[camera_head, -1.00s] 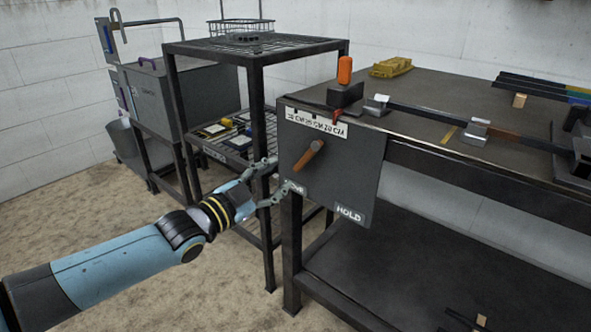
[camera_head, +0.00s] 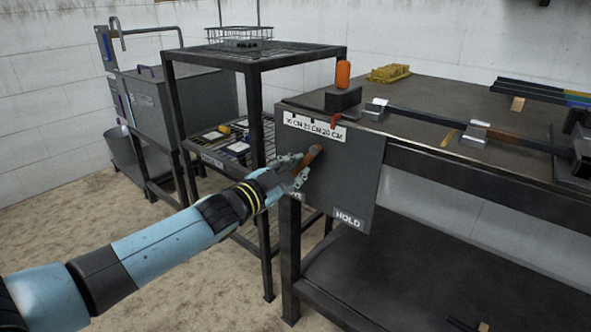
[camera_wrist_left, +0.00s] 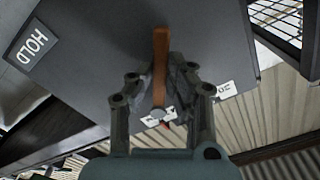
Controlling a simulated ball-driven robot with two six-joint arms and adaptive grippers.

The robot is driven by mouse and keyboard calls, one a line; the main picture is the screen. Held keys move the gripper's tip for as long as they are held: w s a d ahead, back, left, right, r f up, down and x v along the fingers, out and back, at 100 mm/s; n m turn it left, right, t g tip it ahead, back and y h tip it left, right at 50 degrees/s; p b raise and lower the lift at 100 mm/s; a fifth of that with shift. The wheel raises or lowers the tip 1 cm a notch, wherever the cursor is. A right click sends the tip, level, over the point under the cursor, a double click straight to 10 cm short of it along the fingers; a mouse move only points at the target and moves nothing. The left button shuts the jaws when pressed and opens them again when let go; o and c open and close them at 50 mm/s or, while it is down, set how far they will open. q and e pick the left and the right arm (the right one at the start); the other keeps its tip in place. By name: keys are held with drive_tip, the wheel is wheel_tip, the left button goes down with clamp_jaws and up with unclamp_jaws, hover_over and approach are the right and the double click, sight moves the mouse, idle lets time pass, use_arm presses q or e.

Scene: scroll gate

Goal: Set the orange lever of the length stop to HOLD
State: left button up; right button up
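The orange lever (camera_head: 314,155) is on the dark panel (camera_head: 352,178) at the bench's left end. In the head view it slants down to the left, its lower end pointing towards a small white label that my gripper partly hides. The HOLD label (camera_head: 348,218) is at the panel's lower right. My left gripper (camera_head: 299,170) is at the lever's lower end. In the left wrist view the lever (camera_wrist_left: 160,65) runs between the two fingers (camera_wrist_left: 160,85), one on each side. Whether they press on it cannot be told. My right gripper is out of view.
A black post with an orange knob (camera_head: 343,74) stands on the bench above a white centimetre scale (camera_head: 314,127). A wire-shelf rack (camera_head: 262,57) stands close on the left. The space in front of the panel's right half is clear.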

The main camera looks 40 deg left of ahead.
use_arm(q)
clamp_jaws()
